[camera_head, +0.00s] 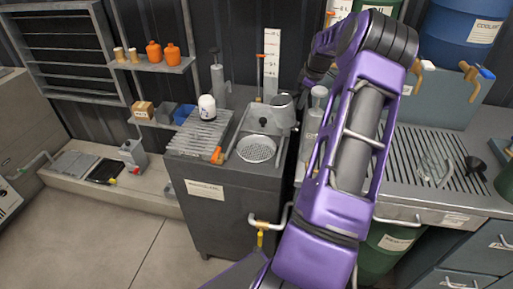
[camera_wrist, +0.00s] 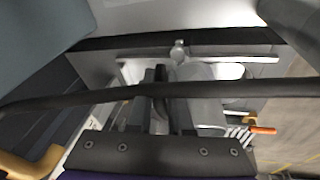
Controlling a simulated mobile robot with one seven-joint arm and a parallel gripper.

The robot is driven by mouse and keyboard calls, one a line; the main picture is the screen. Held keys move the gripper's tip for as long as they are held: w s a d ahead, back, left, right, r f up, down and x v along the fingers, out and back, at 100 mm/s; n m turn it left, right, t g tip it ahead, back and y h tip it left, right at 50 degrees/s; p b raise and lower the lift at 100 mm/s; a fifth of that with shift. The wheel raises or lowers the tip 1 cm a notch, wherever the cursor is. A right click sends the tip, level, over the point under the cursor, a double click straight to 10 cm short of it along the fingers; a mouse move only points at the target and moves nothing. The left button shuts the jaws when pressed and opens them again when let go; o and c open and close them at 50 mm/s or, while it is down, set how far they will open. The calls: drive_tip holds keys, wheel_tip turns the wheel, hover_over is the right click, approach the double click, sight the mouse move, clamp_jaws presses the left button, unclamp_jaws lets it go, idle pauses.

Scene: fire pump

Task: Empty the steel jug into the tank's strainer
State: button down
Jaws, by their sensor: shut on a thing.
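The steel jug (camera_head: 284,112) shows in the head view as a grey vessel at the back right of the tank (camera_head: 215,218), behind the strainer. The round, perforated strainer (camera_head: 256,149) is set in the tank's top, and its face is uncovered. My purple arm hides most of the space right of the jug, including my gripper's fingertips. In the wrist view my gripper (camera_wrist: 163,108) is shut on the jug, whose grey metal body (camera_wrist: 205,98) shows only in part. I cannot tell how far the jug is tilted or what is in it.
A slatted rack (camera_head: 197,135) with a white-topped container (camera_head: 207,107) lies left of the strainer. A tap with a yellow handle (camera_head: 262,228) sticks out of the tank's front right. A ribbed bench (camera_head: 430,160) lies right of my arm. The floor (camera_head: 125,235) at left front is clear.

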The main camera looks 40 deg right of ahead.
drive_tip(key=shift+s+d+f+t+y, duration=0.1)
drive_tip(key=shift+d+t+y, duration=0.05)
drive_tip(key=shift+d+y, duration=0.4)
drive_tip(key=shift+s+d+t+y, duration=0.15)
drive_tip(key=shift+d+y, duration=0.2)
drive_tip(key=shift+y, duration=0.3)
drive_tip(key=shift+m, duration=0.3)
drive_tip(key=shift+w+a, duration=0.1)
